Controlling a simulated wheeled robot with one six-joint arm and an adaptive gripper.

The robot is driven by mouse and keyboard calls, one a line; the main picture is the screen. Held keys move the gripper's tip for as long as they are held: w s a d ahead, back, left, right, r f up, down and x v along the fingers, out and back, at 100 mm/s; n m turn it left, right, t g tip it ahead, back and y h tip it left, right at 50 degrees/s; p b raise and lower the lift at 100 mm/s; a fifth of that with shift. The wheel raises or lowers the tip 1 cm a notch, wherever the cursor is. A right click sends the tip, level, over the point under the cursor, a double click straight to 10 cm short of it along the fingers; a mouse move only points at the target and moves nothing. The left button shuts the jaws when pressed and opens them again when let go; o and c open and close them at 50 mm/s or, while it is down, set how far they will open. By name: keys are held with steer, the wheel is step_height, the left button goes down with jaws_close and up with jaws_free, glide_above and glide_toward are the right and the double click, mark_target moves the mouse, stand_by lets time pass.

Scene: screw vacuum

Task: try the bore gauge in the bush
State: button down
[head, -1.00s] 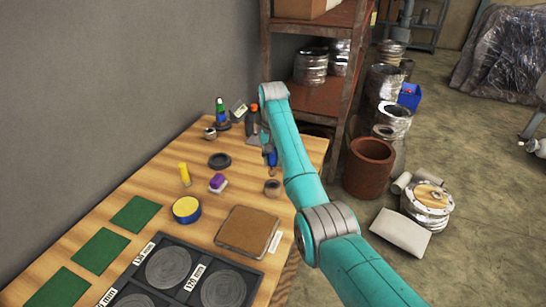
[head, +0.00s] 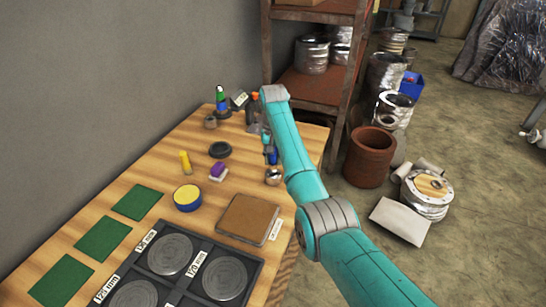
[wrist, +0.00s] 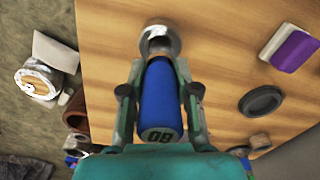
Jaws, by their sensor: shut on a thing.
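The bore gauge has a blue handle (wrist: 163,100) marked with dark figures on its end. My gripper (wrist: 160,88) is shut on this handle, one finger on each side. In the head view the blue handle (head: 273,157) shows beside my gripper (head: 268,145), low over the table. The bush is a small grey metal ring (wrist: 160,37) on the wooden table, just beyond the gauge's front end; it also shows in the head view (head: 273,177). A bright part shows at the bush's opening. I cannot tell whether the gauge's tip is inside it or only above it.
A dark ring (head: 220,150), a purple and white block (head: 218,172), a yellow cylinder (head: 185,162) and a brown pad (head: 247,219) lie around the bush. Another metal ring (head: 210,122) and a green-capped bottle (head: 221,99) stand further back. The table's right edge is close.

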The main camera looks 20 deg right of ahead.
mark_target(273, 166)
steer(key=shift+f, duration=2.1)
stand_by(1.6)
steer(key=shift+r, duration=0.15)
stand_by(0.8)
steer(key=shift+r, duration=3.3)
steer(key=shift+s, duration=0.1)
